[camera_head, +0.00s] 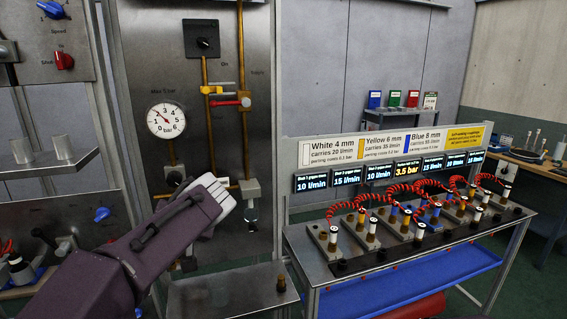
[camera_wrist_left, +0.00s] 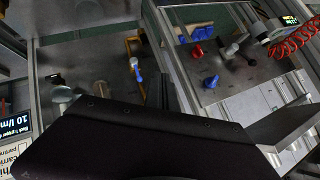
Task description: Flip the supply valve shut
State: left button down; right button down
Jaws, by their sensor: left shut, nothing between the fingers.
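Brass-yellow pipework (camera_head: 240,45) runs down a steel panel. A red lever (camera_head: 228,103) lies about horizontal, ending at a brass fitting on the right-hand pipe; a small label above right is too small to read surely. A yellow handle (camera_head: 211,90) sits just above left of it. I cannot tell for certain which is the supply valve. My left gripper (camera_head: 228,193) is shut and empty, below the red lever and apart from it, in front of the lower pipework, part of which it hides. The wrist view shows a blue lever (camera_wrist_left: 135,68) beside yellow pipe. My right gripper is out of view.
A round gauge (camera_head: 166,120) and a black knob plate (camera_head: 202,39) are on the panel. A steel shelf (camera_head: 225,292) sits below my arm. At right stands a bench (camera_head: 400,255) with fittings, red coiled hoses and displays. Space before the red lever looks clear.

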pick_arm(q)
jog(key=s+a+f+g+h, duration=0.15)
jog(key=s+f, duration=0.25)
jog(key=f, duration=0.4)
jog(key=s+d+f+g+h, duration=0.1)
jog(key=s+f+g, duration=0.15)
jog(key=f, duration=0.45)
jog(key=s+d+f+m+g+h, duration=0.1)
jog(key=s+d+f+h, duration=0.4)
jog(key=s+f, duration=0.8)
jog(key=shift+s+d+f+g, duration=0.3)
jog(key=shift+d+f+g, duration=0.1)
jog(key=shift+d+f, duration=0.75)
